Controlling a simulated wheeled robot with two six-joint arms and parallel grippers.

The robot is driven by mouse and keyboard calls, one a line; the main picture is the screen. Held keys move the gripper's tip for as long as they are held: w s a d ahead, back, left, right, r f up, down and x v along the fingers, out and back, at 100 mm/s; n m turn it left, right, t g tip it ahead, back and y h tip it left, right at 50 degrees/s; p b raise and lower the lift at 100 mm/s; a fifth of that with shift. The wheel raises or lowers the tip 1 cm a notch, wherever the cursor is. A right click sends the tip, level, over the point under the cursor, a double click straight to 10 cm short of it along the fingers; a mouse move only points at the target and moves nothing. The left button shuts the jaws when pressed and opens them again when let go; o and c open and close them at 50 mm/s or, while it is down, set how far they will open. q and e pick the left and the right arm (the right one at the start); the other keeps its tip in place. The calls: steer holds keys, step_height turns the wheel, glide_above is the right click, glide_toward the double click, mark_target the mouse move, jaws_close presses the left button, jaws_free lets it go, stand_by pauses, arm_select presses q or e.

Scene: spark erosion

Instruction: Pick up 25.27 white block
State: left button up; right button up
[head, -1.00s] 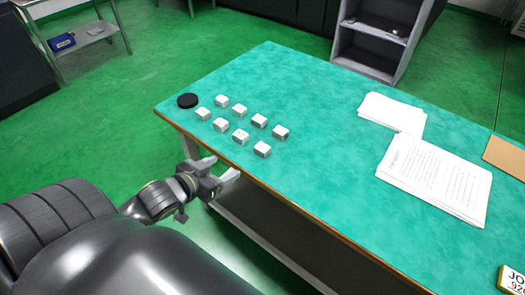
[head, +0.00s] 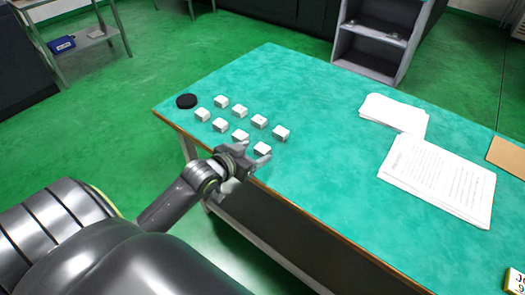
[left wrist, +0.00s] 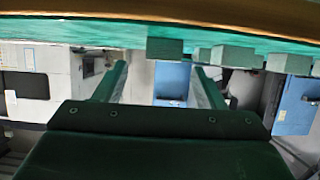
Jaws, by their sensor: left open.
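Several small white blocks (head: 220,125) stand in two rows near the table's left end. Their markings are too small to read, so I cannot tell which one is 25.27. My left gripper (head: 257,155) is open at the table's near edge, beside the closest white block (head: 262,148), and partly covers it. In the left wrist view, which looks upside down, my open fingers (left wrist: 160,80) point toward a block (left wrist: 164,48) that lines up between them. No block is held. My right gripper is not in view.
The green table (head: 330,150) has a wooden edge close to my left arm. A black disc (head: 187,101) lies at its left corner. Papers (head: 437,178) lie on the right. In the left wrist view, neighbouring blocks (left wrist: 232,56) sit right of the lined-up one.

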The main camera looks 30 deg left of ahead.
mark_target(262, 148)
arm_select(q)
steer(key=shift+a+x, duration=0.2)
steer(key=shift+x, duration=2.5)
steer(key=shift+s, duration=0.1)
steer(key=c, duration=1.2)
